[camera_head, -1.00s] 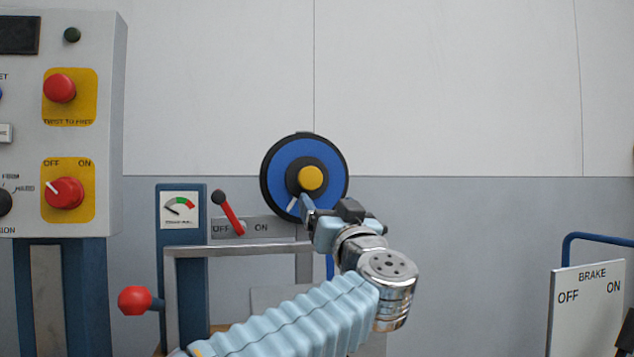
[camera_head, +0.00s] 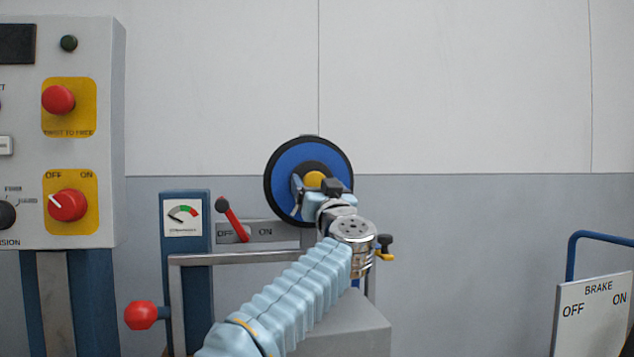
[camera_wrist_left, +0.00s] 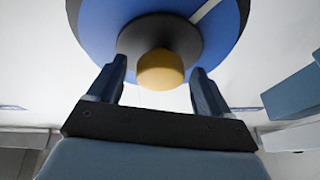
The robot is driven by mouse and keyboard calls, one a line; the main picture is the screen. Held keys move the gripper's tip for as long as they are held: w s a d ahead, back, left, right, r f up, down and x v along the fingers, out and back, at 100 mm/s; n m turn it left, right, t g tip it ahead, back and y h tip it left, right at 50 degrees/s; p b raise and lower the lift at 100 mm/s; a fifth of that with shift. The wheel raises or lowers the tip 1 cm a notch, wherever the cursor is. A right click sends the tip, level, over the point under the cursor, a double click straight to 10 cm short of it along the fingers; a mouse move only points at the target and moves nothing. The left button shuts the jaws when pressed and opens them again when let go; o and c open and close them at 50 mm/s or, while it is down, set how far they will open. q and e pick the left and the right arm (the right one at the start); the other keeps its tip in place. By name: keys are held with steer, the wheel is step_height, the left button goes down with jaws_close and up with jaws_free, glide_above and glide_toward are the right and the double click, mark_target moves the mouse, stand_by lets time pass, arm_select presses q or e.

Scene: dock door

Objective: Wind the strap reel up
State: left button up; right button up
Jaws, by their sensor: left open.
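The strap reel (camera_head: 282,163) is a blue disc with a black rim, mounted upright at the wall. At its centre is a dark hub with a yellow knob (camera_head: 315,178). My left gripper (camera_head: 315,186) is in front of the hub, covering the reel's lower right. In the left wrist view the two fingers (camera_wrist_left: 158,75) are open, one on each side of the yellow knob (camera_wrist_left: 160,68), with gaps on both sides. Whether the knob lies fully between the tips in depth is hard to tell. A white mark shows on the reel's face (camera_wrist_left: 215,20). My right gripper is out of view.
A red lever (camera_head: 232,218) on an OFF/ON plate and a gauge post (camera_head: 185,235) stand left of the reel. A metal rail (camera_head: 225,258) runs below. A control panel (camera_head: 110,140) is far left, a brake sign (camera_head: 592,315) far right. The wall above is clear.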

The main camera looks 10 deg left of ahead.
arm_select(q)
jaws_close()
stand_by(0.4)
steer(key=shift+m, duration=0.5)
steer(key=m+t+h, duration=0.1)
steer(key=m+h, duration=0.1)
steer(key=m, duration=0.2)
steer(key=shift+a+m+h, duration=0.1)
steer(key=shift+m+h, duration=0.2)
steer(key=shift+h, duration=0.1)
steer(key=shift+s+m+h, duration=0.1)
steer(key=shift+m+h, duration=0.9)
steer(key=shift+m, duration=1.5)
